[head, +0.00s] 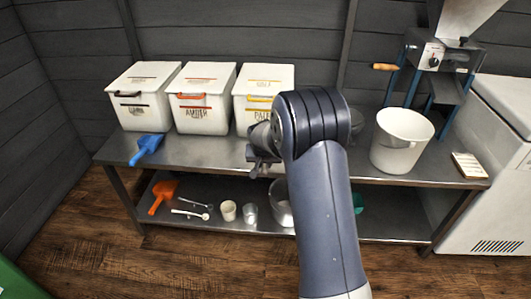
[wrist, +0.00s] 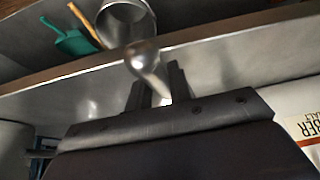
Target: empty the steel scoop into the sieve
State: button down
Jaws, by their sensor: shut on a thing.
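My gripper (head: 258,165) is above the steel bench in the head view, in front of the white bins and partly hidden by my arm. In the wrist view my gripper (wrist: 156,88) is shut on the handle of the steel scoop (wrist: 143,57), whose rounded end points away from the fingers. Whether it holds anything cannot be told. The scoop cannot be made out in the head view. A grey rounded thing (head: 356,121) shows just right of my arm on the bench; it may be the sieve, but my arm hides most of it.
White lidded bins (head: 204,115) stand at the bench's back left. A blue scoop (head: 147,146) lies before them. A white bucket (head: 400,145) stands at right. The lower shelf holds an orange scoop (head: 161,194), cups, a steel pot (wrist: 125,20) and a teal scoop (wrist: 70,40).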

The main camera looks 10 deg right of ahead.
jog(key=shift+r, duration=0.1)
jog(key=shift+r+p, duration=1.9)
jog(key=shift+r, duration=1.1)
jog(key=c, duration=1.8)
grip_release()
grip_shut()
